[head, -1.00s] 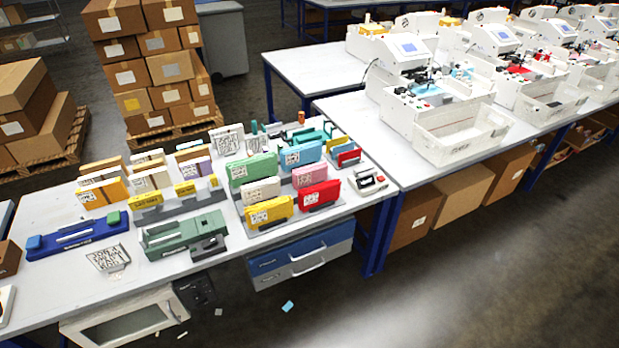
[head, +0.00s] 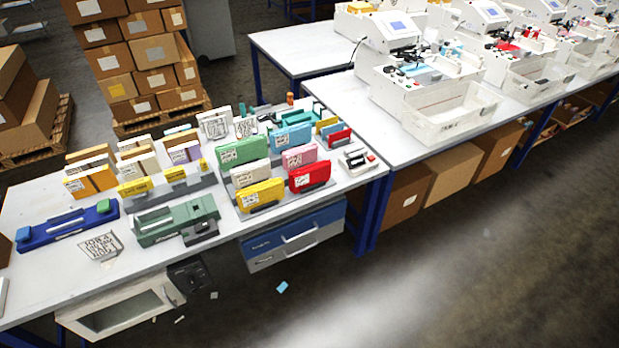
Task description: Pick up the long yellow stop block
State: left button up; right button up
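Yellow blocks stand along a grey holder on the left table. The longest-looking one is the yellow block (head: 135,187) at the left end. A shorter yellow block (head: 175,174) sits to its right, and a small one (head: 203,164) is at the right end. The lettering on them is too small to read. A larger yellow case (head: 260,194) with a white label stands further right, near the front edge. Neither of my grippers is in view.
Coloured cases, including a red one (head: 310,175), stand to the right. The floor (head: 440,270) at front right is mostly clear.

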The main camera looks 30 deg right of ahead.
aim_at(133, 188)
jog(key=u, duration=1.15)
jog(key=i, duration=0.35)
jog(key=z, duration=1.1)
